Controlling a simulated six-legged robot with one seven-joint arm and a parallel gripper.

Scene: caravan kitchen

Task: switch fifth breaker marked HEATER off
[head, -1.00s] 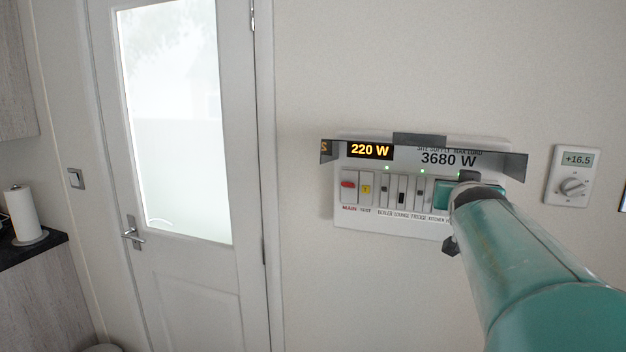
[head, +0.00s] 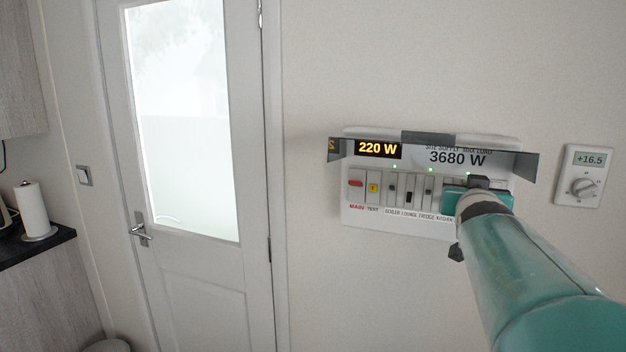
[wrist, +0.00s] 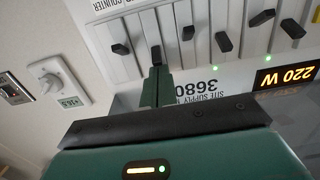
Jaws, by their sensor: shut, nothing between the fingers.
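The white breaker panel (head: 360,216) is on the wall in the head view, its right part hidden by my arm. In the wrist view, turned upside down, a row of dark toggles shows. Counting from the boiler end, the fifth toggle (wrist: 156,57) is right at my fingertips; I cannot tell if they touch. My gripper (wrist: 156,76) is shut and empty. The fourth toggle (wrist: 188,33) and a further toggle (wrist: 120,49) flank it. The HEATER label is not readable. Green lights show above some breakers; the fifth's light is hidden in the wrist view.
A yellow display (head: 378,149) reads 220 W, beside 3680 W print. A thermostat (head: 584,176) reading +16.5 is on the wall at right. A door (head: 205,280) stands left, with clear wall between.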

